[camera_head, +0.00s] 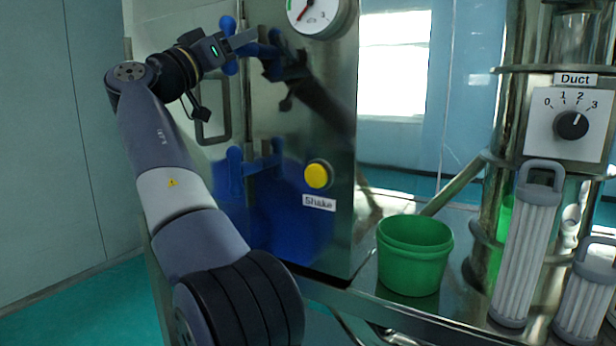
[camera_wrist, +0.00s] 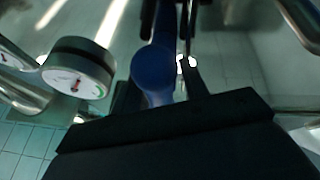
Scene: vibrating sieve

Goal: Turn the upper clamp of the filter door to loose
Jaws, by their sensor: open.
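The upper clamp (camera_head: 230,64) is blue and sits high on the metal filter door; its round end also shows in the wrist view (camera_wrist: 153,78). My gripper (camera_head: 246,42) is at this clamp and covers part of it. In the wrist view, my open gripper (camera_wrist: 168,40) has dark fingers to either side of the blue clamp lever. I cannot tell whether they touch it. The filter door (camera_head: 185,150) has a grey bar handle (camera_head: 212,118). A second blue clamp (camera_head: 237,172) sits lower on it.
A gauge (camera_head: 318,12) is right of the gripper, and also shows in the wrist view (camera_wrist: 78,78). A yellow Shake button (camera_head: 317,176) is on the cabinet. A green bucket (camera_head: 414,258), Duct dial (camera_head: 571,125) and white filter cartridges (camera_head: 526,250) stand at right.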

